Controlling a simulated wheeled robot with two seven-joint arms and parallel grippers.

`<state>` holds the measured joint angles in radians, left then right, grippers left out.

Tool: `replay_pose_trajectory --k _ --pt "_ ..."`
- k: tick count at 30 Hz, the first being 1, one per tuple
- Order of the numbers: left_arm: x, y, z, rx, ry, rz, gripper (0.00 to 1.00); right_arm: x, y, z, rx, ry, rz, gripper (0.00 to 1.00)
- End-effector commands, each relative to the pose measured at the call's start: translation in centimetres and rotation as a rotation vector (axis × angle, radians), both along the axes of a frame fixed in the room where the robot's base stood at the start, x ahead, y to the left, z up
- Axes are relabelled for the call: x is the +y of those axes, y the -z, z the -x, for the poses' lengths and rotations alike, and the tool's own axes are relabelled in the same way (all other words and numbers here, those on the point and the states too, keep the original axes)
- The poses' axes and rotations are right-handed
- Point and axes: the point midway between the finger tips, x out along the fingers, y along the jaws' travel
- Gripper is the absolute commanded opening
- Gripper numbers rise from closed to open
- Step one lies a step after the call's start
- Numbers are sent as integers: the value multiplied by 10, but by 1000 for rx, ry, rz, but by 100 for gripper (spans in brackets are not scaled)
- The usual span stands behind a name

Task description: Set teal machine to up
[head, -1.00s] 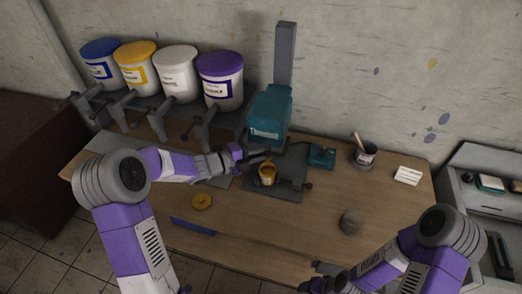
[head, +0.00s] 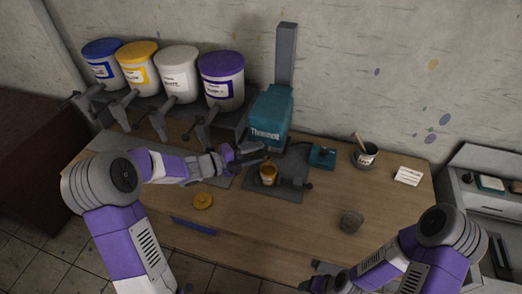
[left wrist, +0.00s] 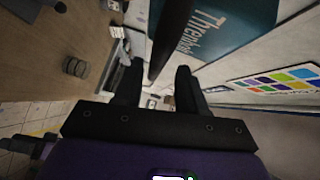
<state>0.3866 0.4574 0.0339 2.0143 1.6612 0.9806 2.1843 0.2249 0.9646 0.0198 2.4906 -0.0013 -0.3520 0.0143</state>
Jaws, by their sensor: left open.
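The teal machine (head: 270,110) stands on the table against the wall, its teal head on a grey column. Its lettering faces me, and the head also shows at the top of the left wrist view (left wrist: 225,25). A yellow can (head: 268,174) stands on the grey base (head: 272,191) below the head. My left gripper (head: 257,153) is just below and left of the head, above the can. In the left wrist view its fingers (left wrist: 158,88) are apart, and a dark bar (left wrist: 168,45) runs between them; contact cannot be told. My right gripper (head: 318,284) is partly cut off at the bottom edge.
Several paint buckets (head: 178,76) with dispensers stand on the left. A small teal block (head: 322,156), a cup with a brush (head: 365,155) and a white card (head: 408,176) lie to the right. A yellow disc (head: 203,201) and a grey cylinder (head: 351,220) are nearer me.

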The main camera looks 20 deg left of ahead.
Motion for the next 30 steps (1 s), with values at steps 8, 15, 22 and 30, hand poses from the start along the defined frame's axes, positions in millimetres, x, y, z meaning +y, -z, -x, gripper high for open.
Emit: replay_pose_trajectory --k 8,15,22,30 --pt "31 -7 28 -3 -3 1 40 0 0 0 0 0 0 67" --pt "35 -8 33 -2 0 1 40 0 -1 0 0 0 0 67" --pt "35 -7 32 -2 0 1 40 0 -1 0 0 0 0 67" --pt "26 15 38 -2 42 -72 40 0 4 0 0 0 0 67"
